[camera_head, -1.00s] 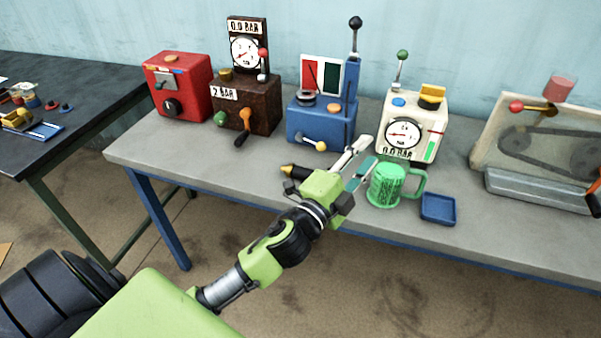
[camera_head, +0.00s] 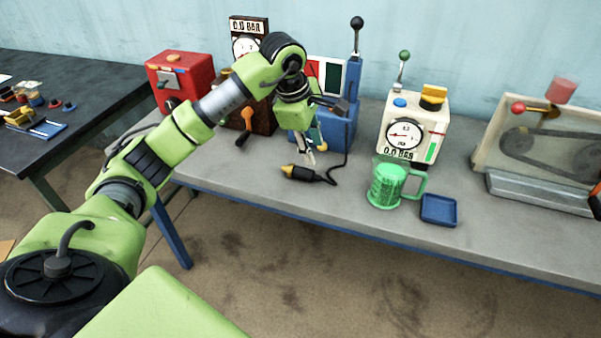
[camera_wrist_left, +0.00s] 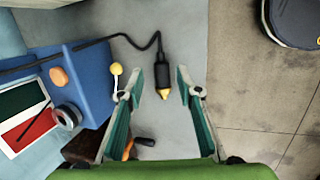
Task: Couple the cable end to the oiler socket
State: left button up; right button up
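The cable end (camera_head: 302,173) is a black plug with a yellow tip, lying on the grey bench in front of the blue machine (camera_head: 337,130). Its black cable curves back to that machine. My left gripper (camera_head: 309,157) points down just behind the plug in the head view, open and empty. In the left wrist view the plug (camera_wrist_left: 162,78) shows between the spread fingers (camera_wrist_left: 159,72), yellow tip toward the gripper; contact is not visible. No socket can be clearly made out, and I cannot tell which machine is the oiler.
A white gauge machine (camera_head: 398,120), green mug (camera_head: 386,187) and blue tray (camera_head: 438,210) stand to the right. A red box (camera_head: 175,72) and brown gauge machine (camera_head: 264,118) stand left, partly behind my arm. The bench front left of the mug is clear.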

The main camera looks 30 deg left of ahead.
pick_arm(q)
jog(key=y, duration=0.2)
send_near(298, 169)
jog(key=x, duration=0.1)
jog(key=p+x, duration=0.1)
jog(key=x, duration=0.1)
jog(key=shift+w+a+f, duration=0.1)
jog(key=shift+w+f, duration=0.05)
jog(key=shift+w, duration=0.2)
jog(key=shift+w+f, duration=0.15)
jog(key=shift+f, duration=0.45)
jog(key=x, duration=0.1)
jog(key=p+x, duration=0.1)
jog(key=x, duration=0.2)
jog(key=shift+s+f+p, duration=0.2)
jog(key=shift+s+p, duration=0.05)
jog(key=shift+p, duration=0.05)
jog(key=shift+w+a+f, duration=0.1)
jog(key=shift+w+f, duration=0.1)
jog(key=shift+f, duration=0.3)
grip_shut()
